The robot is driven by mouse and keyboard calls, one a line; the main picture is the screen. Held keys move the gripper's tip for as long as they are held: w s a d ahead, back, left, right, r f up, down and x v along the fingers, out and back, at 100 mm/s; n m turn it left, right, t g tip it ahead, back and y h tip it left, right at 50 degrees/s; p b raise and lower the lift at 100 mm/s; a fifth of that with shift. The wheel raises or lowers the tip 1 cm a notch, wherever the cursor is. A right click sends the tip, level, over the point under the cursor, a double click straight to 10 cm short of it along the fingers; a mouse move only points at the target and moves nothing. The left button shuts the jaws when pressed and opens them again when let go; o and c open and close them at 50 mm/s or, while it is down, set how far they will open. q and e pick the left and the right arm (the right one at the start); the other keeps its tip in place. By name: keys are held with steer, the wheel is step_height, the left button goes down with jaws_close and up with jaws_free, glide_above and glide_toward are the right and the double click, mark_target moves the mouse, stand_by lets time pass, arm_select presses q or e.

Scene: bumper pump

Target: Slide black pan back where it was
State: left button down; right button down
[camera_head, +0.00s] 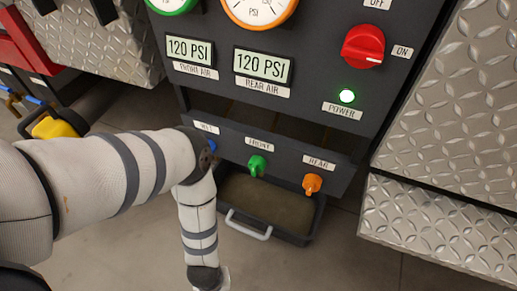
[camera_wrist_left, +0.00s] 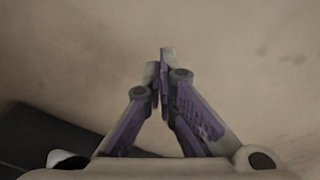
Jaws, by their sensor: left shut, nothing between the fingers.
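The black pan (camera_head: 290,236) lies low under the dark control panel in the head view, with a brownish content and a pale handle (camera_head: 248,227) on its front side. Its left part is hidden behind my left arm. My left gripper sits at the bottom edge of the head view, mostly cut off, left of and in front of the pan. In the left wrist view my left gripper (camera_wrist_left: 160,75) is shut and empty, its fingertips together over a plain brownish surface. A dark shape (camera_wrist_left: 50,140) at the lower left of that view may be the pan. My right gripper is not in view.
The panel (camera_head: 240,115) has green and orange knobs (camera_head: 257,165) above the pan, a red switch (camera_head: 363,47) and a lit green light. Diamond-plate metal (camera_head: 440,235) stands at the right. A yellow object (camera_head: 53,127) is at the left. Floor is clear in front of the pan.

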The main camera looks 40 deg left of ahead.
arm_select(q)
steer(key=shift+s+d, duration=0.2)
steer(key=shift+s, duration=0.6)
steer(key=shift+s+d, duration=0.15)
steer(key=shift+s, duration=0.65)
